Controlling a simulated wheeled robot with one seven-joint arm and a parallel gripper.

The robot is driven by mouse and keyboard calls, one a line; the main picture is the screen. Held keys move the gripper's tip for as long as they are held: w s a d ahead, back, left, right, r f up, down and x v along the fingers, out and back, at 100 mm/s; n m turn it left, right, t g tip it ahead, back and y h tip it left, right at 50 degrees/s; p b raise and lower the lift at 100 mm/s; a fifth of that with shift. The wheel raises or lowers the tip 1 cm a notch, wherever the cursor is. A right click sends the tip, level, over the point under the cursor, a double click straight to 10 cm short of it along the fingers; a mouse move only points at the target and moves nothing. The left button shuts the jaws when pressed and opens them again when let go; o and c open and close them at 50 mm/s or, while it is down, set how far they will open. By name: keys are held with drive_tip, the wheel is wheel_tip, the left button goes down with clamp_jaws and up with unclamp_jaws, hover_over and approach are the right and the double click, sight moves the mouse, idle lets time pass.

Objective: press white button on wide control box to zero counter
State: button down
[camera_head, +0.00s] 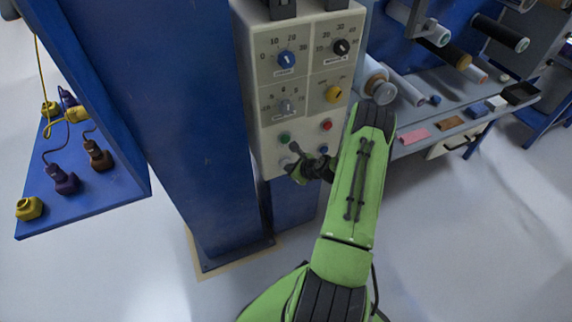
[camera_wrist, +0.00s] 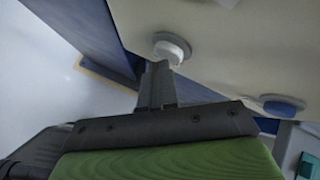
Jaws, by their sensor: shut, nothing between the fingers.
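The wide control box (camera_head: 262,105) is a cream panel on a blue post, with dials above and small buttons below. Its white button (camera_head: 284,162) is low on the left of the face, close to my gripper's tips. In the wrist view the white button (camera_wrist: 172,47) stands out from the cream face (camera_wrist: 215,50). My gripper (camera_wrist: 160,68) is shut and empty, its fingertips right at the button's near edge. I cannot tell whether they touch it. In the head view my gripper (camera_head: 293,157) is small and dark in front of the box's lower part.
A blue button (camera_wrist: 283,106) sits beside the white one. A green button (camera_head: 284,138) and a red button (camera_head: 326,125) are above. Rollers (camera_head: 404,87) and a shelf (camera_head: 435,125) stand to the right.

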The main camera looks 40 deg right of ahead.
drive_tip(key=shift+w+d, duration=0.1)
drive_tip(key=shift+w, duration=0.1)
idle(0.4)
drive_tip(key=shift+s+a, duration=0.3)
drive_tip(key=shift+s, duration=0.55)
drive_tip(key=shift+s+a+p, duration=0.1)
drive_tip(key=shift+s+a, duration=0.15)
drive_tip(key=shift+s, duration=0.55)
drive_tip(key=shift+s+a+p, duration=0.15)
drive_tip(key=shift+s+a, duration=0.05)
drive_tip(key=shift+s, duration=0.6)
drive_tip(key=shift+s+a+p, duration=0.1)
drive_tip(key=shift+s+a, duration=0.15)
drive_tip(key=shift+s, duration=0.55)
